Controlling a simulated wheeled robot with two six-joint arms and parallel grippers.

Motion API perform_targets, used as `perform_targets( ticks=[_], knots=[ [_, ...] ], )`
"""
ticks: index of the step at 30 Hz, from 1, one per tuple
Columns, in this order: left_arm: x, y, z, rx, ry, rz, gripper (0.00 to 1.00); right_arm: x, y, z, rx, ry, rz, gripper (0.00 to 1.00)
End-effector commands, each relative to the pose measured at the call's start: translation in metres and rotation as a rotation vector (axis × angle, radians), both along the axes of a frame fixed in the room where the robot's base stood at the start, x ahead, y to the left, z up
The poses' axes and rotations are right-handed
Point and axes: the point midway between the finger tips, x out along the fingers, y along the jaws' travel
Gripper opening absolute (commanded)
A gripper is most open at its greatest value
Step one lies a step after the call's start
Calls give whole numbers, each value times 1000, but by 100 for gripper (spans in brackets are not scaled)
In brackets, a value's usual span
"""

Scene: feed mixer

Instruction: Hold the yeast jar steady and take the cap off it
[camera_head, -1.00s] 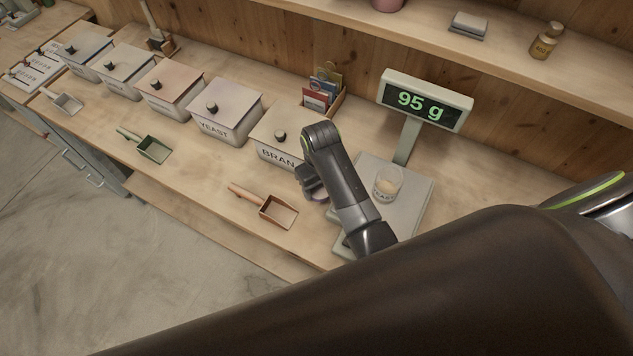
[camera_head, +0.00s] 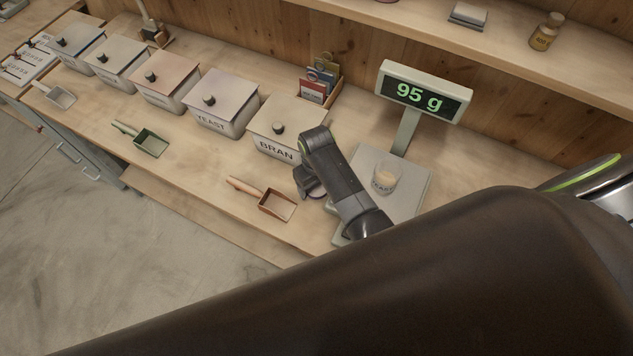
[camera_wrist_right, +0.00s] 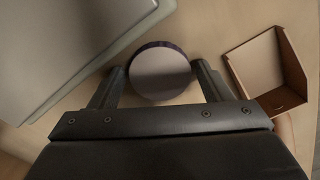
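A small clear glass jar (camera_head: 385,179) with a pale filling stands on the scale plate; its label seems to read YEAST, and I see no cap on it. My right gripper (camera_head: 306,184) is low over the counter, left of the scale. In the right wrist view, its fingers (camera_wrist_right: 158,80) are apart, one on each side of a round, dark-rimmed grey disc (camera_wrist_right: 160,73), with narrow gaps. The disc looks like a cap; I cannot tell what is beneath it. Its purplish rim (camera_head: 318,191) peeks out beside the gripper in the head view. My left gripper is not in view.
The scale display (camera_head: 424,93) reads 95 g. Lidded bins, including YEAST (camera_head: 222,100) and BRAN (camera_head: 287,122), line the back. A copper scoop (camera_head: 277,204) lies just left of my right gripper, and a green scoop (camera_head: 150,143) farther left. My dark arm covers the foreground.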

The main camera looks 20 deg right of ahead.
Motion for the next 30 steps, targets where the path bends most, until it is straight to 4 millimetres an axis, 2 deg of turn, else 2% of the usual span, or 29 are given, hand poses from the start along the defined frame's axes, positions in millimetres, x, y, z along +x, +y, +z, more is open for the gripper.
perform_targets(
  ticks=[9, 14, 20, 30],
  knots=[
    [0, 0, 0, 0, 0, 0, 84, 0, 0, 0, 0, 0, 0, 80],
    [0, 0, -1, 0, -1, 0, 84, 1, 0, 7, 1, -3, 0, 80],
    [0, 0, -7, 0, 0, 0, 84, 1, 0, 32, 0, -5, 0, 80],
    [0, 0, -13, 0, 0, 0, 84, 1, 0, 96, 1, -4, 0, 80]
  ],
)
